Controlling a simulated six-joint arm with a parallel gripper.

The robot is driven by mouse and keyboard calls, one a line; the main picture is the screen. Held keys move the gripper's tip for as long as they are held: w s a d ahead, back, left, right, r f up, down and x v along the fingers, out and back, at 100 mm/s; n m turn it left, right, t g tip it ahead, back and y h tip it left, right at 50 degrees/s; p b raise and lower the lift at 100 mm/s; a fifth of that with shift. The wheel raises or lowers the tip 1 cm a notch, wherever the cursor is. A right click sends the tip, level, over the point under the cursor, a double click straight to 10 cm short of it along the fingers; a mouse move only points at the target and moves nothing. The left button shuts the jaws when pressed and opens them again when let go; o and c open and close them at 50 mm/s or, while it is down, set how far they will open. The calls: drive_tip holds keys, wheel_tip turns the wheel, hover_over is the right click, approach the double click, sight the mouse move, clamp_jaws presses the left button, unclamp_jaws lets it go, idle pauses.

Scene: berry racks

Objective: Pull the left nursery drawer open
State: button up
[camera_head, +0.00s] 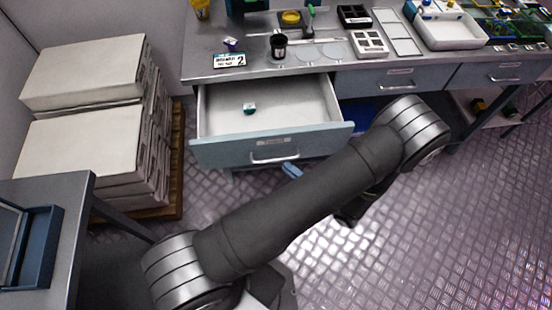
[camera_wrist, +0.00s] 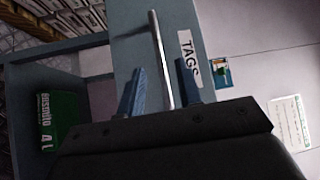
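The left drawer (camera_head: 213,154) stands pulled well out of the bench, with its pale inside showing and a small green and white item (camera_head: 249,108) lying in it. Its bar handle (camera_head: 275,157) is on the blue-grey front and also shows in the wrist view (camera_wrist: 160,58). My gripper (camera_wrist: 158,86) has its two blue fingers apart, one on each side of the handle in the picture, with gaps to both. I cannot tell how deep the bar sits between them. A "TAGS" label (camera_wrist: 188,58) is beside the handle. In the head view my arm hides most of my gripper.
Two more drawers, the middle one (camera_head: 388,80) and the right one (camera_head: 498,75), are shut. The bench top holds a black cup (camera_head: 279,46), trays and a white basin (camera_head: 446,30). Stacked boxes (camera_head: 84,72) stand on a pallet at left. A green bag (camera_wrist: 60,120) shows in the wrist view.

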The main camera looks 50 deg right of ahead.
sight(276, 160)
drive_tip(key=shift+w+r, duration=0.2)
drive_tip(key=shift+w, duration=1.25)
drive_tip(key=shift+w+r, duration=0.2)
drive_tip(key=shift+w, duration=1.2)
clamp_jaws()
